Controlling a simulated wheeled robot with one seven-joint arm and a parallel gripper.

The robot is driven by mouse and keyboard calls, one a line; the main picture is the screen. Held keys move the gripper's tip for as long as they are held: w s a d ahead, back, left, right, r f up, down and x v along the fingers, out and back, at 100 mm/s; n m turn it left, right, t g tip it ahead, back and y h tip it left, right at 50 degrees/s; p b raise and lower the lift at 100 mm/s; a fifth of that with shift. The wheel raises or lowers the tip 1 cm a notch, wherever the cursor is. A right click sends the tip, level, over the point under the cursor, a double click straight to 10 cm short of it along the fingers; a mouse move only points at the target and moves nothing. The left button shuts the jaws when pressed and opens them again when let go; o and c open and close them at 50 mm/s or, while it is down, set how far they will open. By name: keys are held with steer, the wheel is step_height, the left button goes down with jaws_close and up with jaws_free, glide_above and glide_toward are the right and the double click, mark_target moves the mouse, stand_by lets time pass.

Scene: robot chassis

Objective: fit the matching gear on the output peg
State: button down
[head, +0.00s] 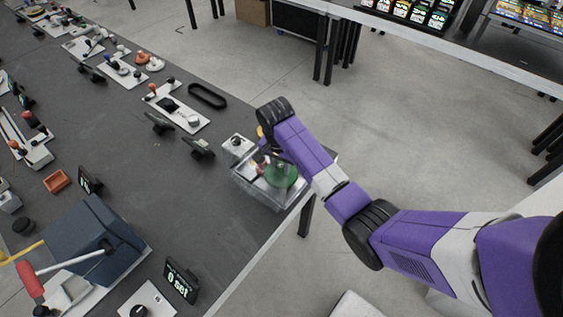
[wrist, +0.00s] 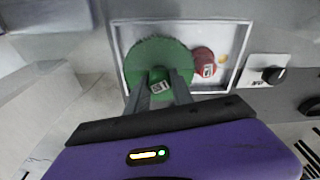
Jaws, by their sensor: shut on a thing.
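I cannot make out the output peg in either view.
A small white panel with a black knob (wrist: 274,75) stands beside the tray. Black stands (head: 198,147), a blue-grey box (head: 85,240) with a red-handled lever, and a "0 set" display (head: 181,281) are on the dark table. The table's middle (head: 190,215) is clear.

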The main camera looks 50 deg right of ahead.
mark_target(279, 169)
steer(key=shift+f+b, duration=1.45)
steer(key=shift+f, duration=0.2)
steer(key=shift+p, duration=0.7)
steer(key=shift+f+b, duration=0.4)
steer(key=shift+f, duration=0.2)
stand_by(0.3)
steer(key=c, duration=1.4)
jaws_free()
step_height(279, 169, up, 3)
steer(key=p, duration=0.3)
steer(key=shift+a, duration=0.15)
steer(key=shift+s+a+r, duration=0.1)
steer(key=shift+a+r, duration=0.05)
steer(key=shift+r, duration=1.2)
steer(key=shift+a+r, duration=0.2)
steer(key=shift+r, duration=1.1)
steer(key=shift+s+a+r, duration=0.1)
steer(key=shift+a+r, duration=0.05)
steer(key=shift+r, duration=1.2)
